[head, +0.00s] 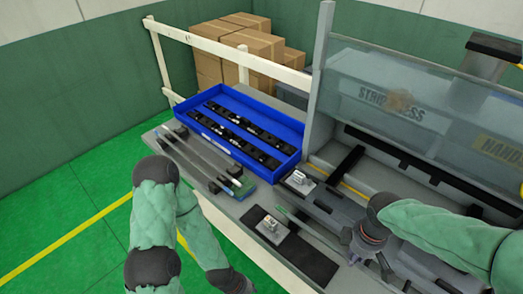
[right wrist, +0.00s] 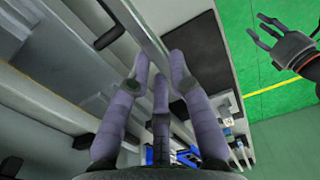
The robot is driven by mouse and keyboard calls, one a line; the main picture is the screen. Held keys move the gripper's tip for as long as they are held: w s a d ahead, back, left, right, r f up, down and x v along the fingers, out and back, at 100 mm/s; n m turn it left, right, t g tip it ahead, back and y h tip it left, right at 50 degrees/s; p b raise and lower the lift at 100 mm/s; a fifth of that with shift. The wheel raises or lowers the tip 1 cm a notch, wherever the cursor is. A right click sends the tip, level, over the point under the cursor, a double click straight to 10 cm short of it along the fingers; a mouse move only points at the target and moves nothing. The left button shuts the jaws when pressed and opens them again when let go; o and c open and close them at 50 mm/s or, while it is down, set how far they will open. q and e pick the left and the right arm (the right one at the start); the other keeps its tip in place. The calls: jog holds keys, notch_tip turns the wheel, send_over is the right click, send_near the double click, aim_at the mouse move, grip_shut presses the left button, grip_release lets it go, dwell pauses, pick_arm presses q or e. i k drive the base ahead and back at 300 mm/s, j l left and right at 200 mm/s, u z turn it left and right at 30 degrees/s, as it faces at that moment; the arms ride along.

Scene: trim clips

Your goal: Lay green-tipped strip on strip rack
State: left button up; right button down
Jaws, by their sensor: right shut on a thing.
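My right gripper (head: 362,250) is over the grey bench at the right, its fingers pointing down. In the right wrist view its fingertips (right wrist: 160,75) close around a long grey strip (right wrist: 145,30).
A blue tray (head: 262,108) of black clips stands behind the rack. A black mat (head: 310,258) with a small light fixture (head: 271,229) lies between rack and right gripper. A clear panel (head: 400,90) marked "STRIP PRESS" rises behind. A white rail (head: 215,47) runs along the back left.

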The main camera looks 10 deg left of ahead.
aim_at(205, 148)
jog(key=i+j+u, duration=0.2)
jog(key=i+j, duration=0.25)
jog(key=j, duration=0.35)
jog(key=i+j+u, duration=0.2)
jog(key=i+j, duration=0.25)
jog(key=j, duration=0.25)
jog(key=i+j+u, duration=0.2)
jog(key=i+j, duration=0.35)
jog(key=j, duration=0.1)
